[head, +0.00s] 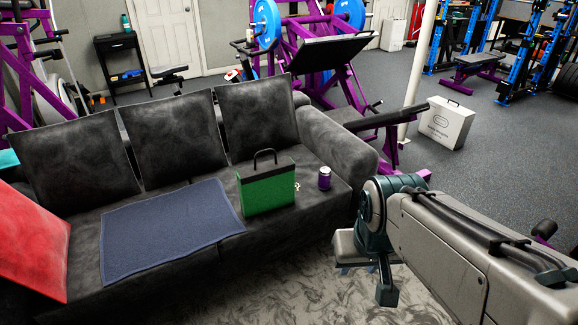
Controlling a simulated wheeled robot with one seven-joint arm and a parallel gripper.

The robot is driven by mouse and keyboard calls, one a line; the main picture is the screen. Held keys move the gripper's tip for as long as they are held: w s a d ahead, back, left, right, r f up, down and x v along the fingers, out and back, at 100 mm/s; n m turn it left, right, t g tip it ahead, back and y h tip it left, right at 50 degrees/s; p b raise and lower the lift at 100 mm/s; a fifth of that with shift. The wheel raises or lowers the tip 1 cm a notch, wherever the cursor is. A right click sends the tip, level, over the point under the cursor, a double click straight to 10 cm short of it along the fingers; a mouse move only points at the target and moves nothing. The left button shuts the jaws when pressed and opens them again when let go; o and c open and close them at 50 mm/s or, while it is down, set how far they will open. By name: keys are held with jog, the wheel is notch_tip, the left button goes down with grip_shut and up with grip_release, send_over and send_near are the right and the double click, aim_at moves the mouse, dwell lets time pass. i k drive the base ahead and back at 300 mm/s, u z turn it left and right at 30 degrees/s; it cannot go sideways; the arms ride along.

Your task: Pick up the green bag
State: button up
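The green bag (267,192) stands upright on the right seat of the dark grey sofa (226,246). It has a dark top band and a black handle loop raised above it. My gripper (384,288) hangs at the end of my arm, in front of the sofa's right end and to the right of the bag. It is apart from the bag. Its fingers are partly hidden by my wrist, and I cannot tell whether they are open.
A dark purple can (325,178) stands close to the bag's right. A blue-grey cloth (165,228) lies to its left, and a red cushion (35,245) is farther left. The sofa's right armrest (343,150) rises beyond the can. A white box (446,123) stands on the floor behind.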

aim_at(264, 187)
jog(key=z, duration=0.7)
jog(key=i, duration=2.3)
jog(key=u, duration=3.2)
